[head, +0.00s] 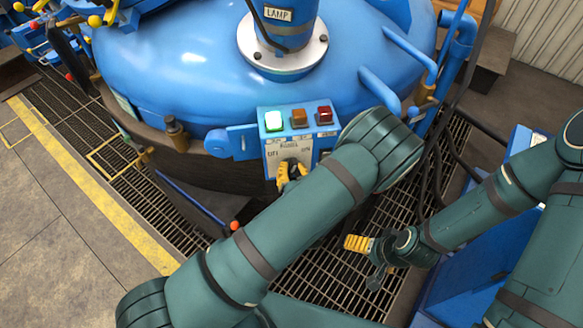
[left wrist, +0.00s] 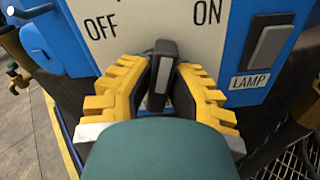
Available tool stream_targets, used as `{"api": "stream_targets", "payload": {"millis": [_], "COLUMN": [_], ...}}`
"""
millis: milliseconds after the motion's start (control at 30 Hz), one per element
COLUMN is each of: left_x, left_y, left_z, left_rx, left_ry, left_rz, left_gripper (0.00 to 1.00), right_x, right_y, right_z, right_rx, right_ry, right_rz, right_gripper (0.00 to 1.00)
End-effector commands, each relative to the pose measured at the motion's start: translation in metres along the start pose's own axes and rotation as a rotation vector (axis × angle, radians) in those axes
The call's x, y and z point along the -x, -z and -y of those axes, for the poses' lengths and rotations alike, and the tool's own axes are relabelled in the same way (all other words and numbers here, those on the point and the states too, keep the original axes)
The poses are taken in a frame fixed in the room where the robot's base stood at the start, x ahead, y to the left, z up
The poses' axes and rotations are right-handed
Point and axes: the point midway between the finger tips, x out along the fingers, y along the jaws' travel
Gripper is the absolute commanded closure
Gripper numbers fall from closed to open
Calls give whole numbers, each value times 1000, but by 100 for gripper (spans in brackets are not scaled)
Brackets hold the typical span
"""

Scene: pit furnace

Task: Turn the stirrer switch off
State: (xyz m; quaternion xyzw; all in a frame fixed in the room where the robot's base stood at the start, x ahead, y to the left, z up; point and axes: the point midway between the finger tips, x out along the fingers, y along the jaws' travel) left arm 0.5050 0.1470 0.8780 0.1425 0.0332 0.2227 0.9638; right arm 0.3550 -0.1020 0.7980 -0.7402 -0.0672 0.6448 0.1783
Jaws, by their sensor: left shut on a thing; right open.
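The stirrer switch is a black knob with a white mark (left wrist: 163,75) on a pale plate (head: 287,158) of the blue control box. The plate reads OFF at left and ON at right. In the left wrist view the knob stands nearly upright between the two words, its top leaning slightly right. My left gripper (head: 290,172) has its yellow fingers shut on the knob, one on each side; it also fills the lower left wrist view (left wrist: 160,95). My right gripper (head: 360,244) is open and empty above the floor grating.
A grey LAMP rocker switch (left wrist: 270,54) sits right of the knob. The blue furnace lid (head: 180,60) is behind; hoses (head: 437,165) hang at right.

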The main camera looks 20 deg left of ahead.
Motion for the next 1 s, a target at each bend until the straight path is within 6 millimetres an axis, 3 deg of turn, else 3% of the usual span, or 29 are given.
{"api": "stream_targets", "payload": {"millis": [1000], "left_x": [-2], "left_y": [1], "left_z": [-3], "left_rx": [920], "left_ry": [-3], "left_rz": [8], "left_gripper": [100], "right_x": [-29], "right_y": [-13], "right_z": [-11], "right_rx": [8], "right_ry": [3], "right_rz": [27], "right_gripper": [0]}}
